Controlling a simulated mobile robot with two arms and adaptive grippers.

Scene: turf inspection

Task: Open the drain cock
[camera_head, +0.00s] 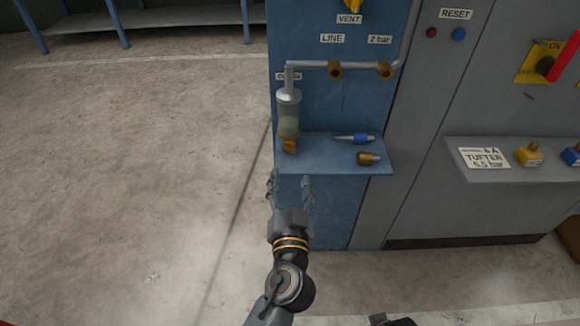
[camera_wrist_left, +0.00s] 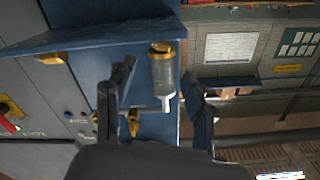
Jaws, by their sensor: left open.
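The drain cock (camera_head: 289,145) is a small brass piece at the bottom of a clear filter bowl (camera_head: 289,115) on the blue panel, at the left end of a small blue shelf. In the left wrist view the brass drain cock (camera_wrist_left: 160,48) shows at the shelf-side end of the bowl (camera_wrist_left: 163,75). My left gripper (camera_head: 289,186) is open and empty, in front of and below the drain cock, apart from it. In the left wrist view its two fingers (camera_wrist_left: 160,78) appear on either side of the bowl.
The blue shelf (camera_head: 335,168) juts out beside the cock and holds a blue-handled tool (camera_head: 355,138) and a brass fitting (camera_head: 368,158). A grey pipe (camera_head: 315,65) with brass fittings runs above. A red-handled switch (camera_head: 546,65) is at right. The floor at left is clear.

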